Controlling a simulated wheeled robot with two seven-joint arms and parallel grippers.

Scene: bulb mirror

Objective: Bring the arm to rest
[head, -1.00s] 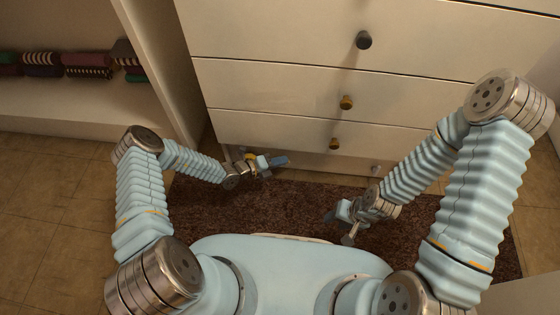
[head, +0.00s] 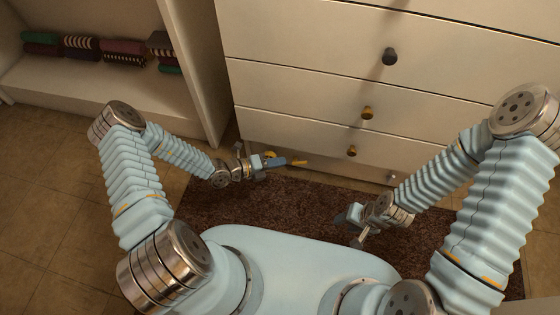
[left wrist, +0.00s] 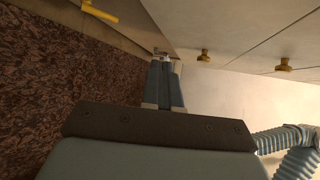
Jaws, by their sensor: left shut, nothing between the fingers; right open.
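My left gripper (head: 281,162) is low in front of the white drawer unit (head: 300,100), just above the back edge of the brown rug. Its blue fingers are together with nothing between them; they also show in the left wrist view (left wrist: 164,62). My left arm is bent at the left of the head view. My right gripper (head: 352,222) is over the rug at the right, empty, with its fingers apart. My right arm is bent at the right.
The drawers carry a dark knob (head: 390,56) and brass knobs (head: 367,112). A small yellow bar (head: 299,163) shows by my left fingertips; contact is unclear. Folded cloths (head: 80,46) lie on a shelf at left. The rug (head: 225,205) is otherwise clear.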

